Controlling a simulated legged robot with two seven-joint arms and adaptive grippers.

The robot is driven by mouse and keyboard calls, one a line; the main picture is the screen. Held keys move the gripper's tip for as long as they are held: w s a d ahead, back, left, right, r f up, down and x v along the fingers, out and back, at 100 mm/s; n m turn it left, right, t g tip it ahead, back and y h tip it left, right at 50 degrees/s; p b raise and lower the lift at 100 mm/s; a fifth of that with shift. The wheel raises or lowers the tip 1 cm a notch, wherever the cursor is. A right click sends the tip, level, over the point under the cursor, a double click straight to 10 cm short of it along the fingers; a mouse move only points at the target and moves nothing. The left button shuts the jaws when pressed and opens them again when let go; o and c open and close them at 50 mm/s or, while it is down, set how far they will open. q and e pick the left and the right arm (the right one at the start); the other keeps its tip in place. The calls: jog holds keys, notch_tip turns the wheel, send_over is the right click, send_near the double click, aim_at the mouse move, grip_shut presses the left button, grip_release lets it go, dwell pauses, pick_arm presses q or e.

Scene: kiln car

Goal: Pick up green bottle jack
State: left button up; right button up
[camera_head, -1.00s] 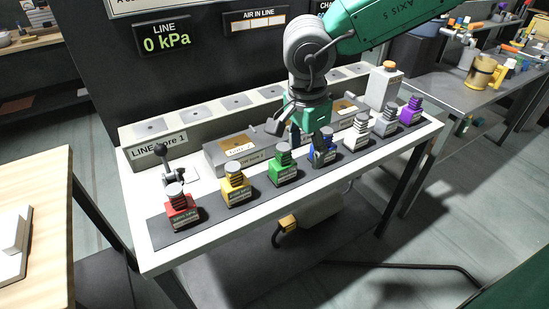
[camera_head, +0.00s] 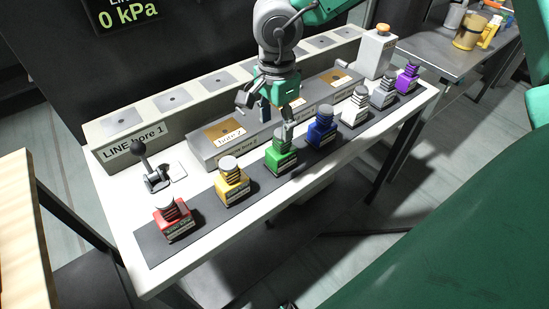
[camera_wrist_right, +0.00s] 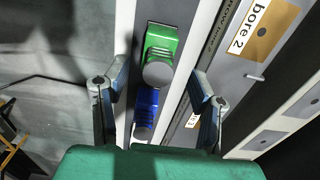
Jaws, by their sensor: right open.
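The green bottle jack (camera_head: 281,157) stands upright on the dark strip along the front of the white bench, between the yellow jack (camera_head: 232,182) and the blue jack (camera_head: 321,130). My right gripper (camera_head: 268,118) is open and empty, just above and behind the green jack, with one finger overlapping its top in the head view. In the right wrist view, the green jack (camera_wrist_right: 162,42) lies between the lines of the two spread fingers, and the blue jack (camera_wrist_right: 146,108) is below it in the picture. Contact cannot be told. My left gripper is not in view.
A red jack (camera_head: 174,220) stands left; white (camera_head: 356,106), grey (camera_head: 383,90) and purple (camera_head: 407,76) jacks stand right. A lever (camera_head: 151,168) stands behind the red one. A raised grey block (camera_head: 205,151) with bore plates lies behind the row.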

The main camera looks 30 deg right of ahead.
aim_at(280, 141)
jog(key=d+f, duration=0.3)
jog(key=shift+d+f, duration=0.15)
jog(key=shift+d, duration=0.05)
jog(key=f, duration=0.1)
jog(key=a+f, duration=0.1)
jog(key=f+b, duration=0.1)
jog(key=shift+w+a+f, duration=0.1)
jog(key=shift+w+a, duration=0.1)
jog(key=shift+a, duration=0.55)
jog(key=shift+c, duration=0.8)
jog(key=shift+d, duration=0.3)
jog(key=c, duration=0.6)
jog(key=shift+d, duration=0.35)
grip_shut()
jog(key=shift+d+f, duration=0.1)
jog(key=shift+d, duration=0.15)
jog(key=shift+a+r, duration=0.3)
jog(key=shift+r, duration=0.15)
jog(key=r+p, duration=0.1)
jog(key=r, duration=0.7)
jog(key=shift+d+r+p, duration=0.2)
jog(key=shift+p, duration=0.2)
jog(key=shift+w+a+r, duration=0.1)
jog(key=shift+r, duration=0.35)
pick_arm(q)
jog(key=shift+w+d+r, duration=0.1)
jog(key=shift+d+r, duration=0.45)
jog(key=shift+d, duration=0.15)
pick_arm(e)
jog(key=shift+a, duration=0.15)
